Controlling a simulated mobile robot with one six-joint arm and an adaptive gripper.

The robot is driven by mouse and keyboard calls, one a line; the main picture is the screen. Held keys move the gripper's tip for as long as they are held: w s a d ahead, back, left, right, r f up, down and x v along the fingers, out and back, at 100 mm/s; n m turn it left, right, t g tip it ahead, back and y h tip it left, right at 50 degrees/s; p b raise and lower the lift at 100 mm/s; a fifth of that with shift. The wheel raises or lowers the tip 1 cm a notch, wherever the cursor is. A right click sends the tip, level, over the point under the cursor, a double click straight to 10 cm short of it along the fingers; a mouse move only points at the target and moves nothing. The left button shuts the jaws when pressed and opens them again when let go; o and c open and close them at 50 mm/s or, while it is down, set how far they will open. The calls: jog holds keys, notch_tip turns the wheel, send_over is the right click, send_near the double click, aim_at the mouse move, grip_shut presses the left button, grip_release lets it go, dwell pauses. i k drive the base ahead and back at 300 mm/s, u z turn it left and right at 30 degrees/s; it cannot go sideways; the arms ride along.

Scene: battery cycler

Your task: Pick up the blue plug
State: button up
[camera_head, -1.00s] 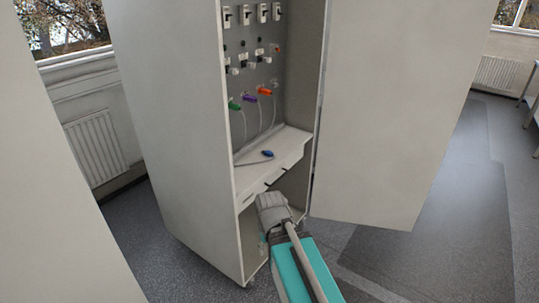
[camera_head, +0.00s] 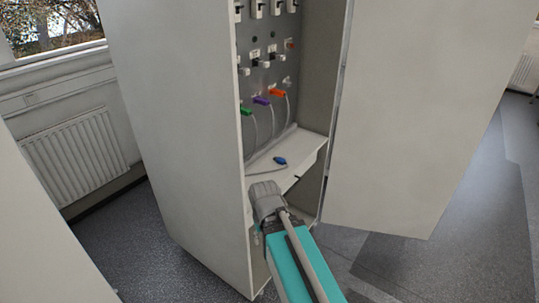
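The blue plug (camera_head: 280,161) lies on the white shelf (camera_head: 303,166) inside the open cabinet, with a pale cable running from it to the left. My arm reaches up from the bottom of the picture, grey and teal. My gripper end (camera_head: 264,190) is in front of the shelf's front edge, below and left of the plug in the picture, and apart from it. The fingertips are hidden or too small to make out, so I cannot tell whether they are open or shut.
Green (camera_head: 246,111), purple (camera_head: 262,100) and orange (camera_head: 277,93) plugs with hanging cables sit in the back panel above the shelf. The cabinet's left side wall (camera_head: 180,150) and open door (camera_head: 415,120) flank the opening. Grey floor (camera_head: 455,220) is clear at right.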

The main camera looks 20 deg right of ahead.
aim_at(281, 161)
jog(key=i, duration=0.9)
jog(key=z, duration=0.05)
